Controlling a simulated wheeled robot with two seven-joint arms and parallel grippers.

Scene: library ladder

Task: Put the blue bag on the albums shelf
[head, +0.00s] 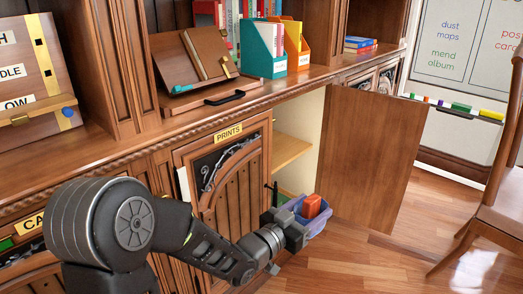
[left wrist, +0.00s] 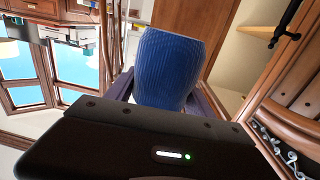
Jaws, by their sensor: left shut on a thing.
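In the left wrist view a ribbed blue surface (left wrist: 168,70), which looks like the bag, fills the space between the fingers. The open cupboard has a wooden shelf (head: 291,150) with clear space above it. No albums label is readable, so I cannot tell which shelf that is. My right gripper is not in view.
The cupboard's open door (head: 375,150) stands to the right of the bag. The closed door labelled PRINTS (head: 228,133) is on the left. A chair (head: 490,200) stands at the far right. The floor between door and chair is clear.

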